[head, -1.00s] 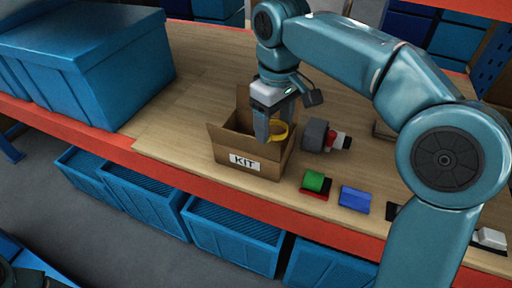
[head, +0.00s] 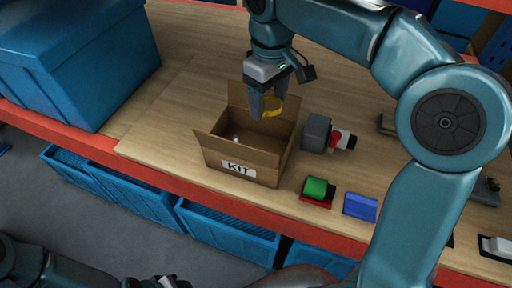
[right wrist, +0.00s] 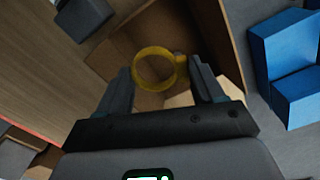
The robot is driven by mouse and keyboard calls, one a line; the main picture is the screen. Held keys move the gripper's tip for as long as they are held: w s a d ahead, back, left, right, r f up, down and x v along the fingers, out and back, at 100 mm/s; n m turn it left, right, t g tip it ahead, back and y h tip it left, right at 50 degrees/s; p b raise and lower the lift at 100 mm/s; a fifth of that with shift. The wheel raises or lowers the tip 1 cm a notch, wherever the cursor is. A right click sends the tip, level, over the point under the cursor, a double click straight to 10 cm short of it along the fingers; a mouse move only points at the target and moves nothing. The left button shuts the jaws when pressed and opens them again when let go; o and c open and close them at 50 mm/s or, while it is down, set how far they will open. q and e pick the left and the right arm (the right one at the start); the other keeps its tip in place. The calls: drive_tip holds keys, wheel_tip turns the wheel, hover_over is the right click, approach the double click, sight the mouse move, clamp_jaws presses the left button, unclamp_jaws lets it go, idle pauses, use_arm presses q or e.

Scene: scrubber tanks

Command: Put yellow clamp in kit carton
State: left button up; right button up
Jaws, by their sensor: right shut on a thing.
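The yellow clamp (head: 274,105) is a ring held at the fingertips of my right gripper (head: 264,107). The gripper is shut on it, above the back part of the open kit carton (head: 240,174). In the right wrist view the clamp (right wrist: 155,87) shows as a ring between the two fingers, with the brown carton (right wrist: 190,30) behind it. The carton is brown cardboard with a KIT label and raised flaps. A small pale thing (head: 236,139) shows inside it. Part of my left arm shows at the bottom left edge; its jaws cannot be made out.
A large blue bin (head: 80,60) stands at the left. Bare wood lies between bin and carton.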

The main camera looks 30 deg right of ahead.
wheel_tip(320, 180, down, 14)
drive_tip(key=shift+s+r, duration=0.15)
drive_tip(key=shift+r, duration=0.1)
drive_tip(key=shift+d+f, duration=0.15)
drive_tip(key=shift+f, duration=0.2)
wheel_tip(320, 180, down, 4)
drive_tip(key=shift+f, duration=0.35)
drive_tip(key=o, duration=0.6)
drive_tip(key=shift+f, duration=0.1)
drive_tip(key=o, duration=0.4)
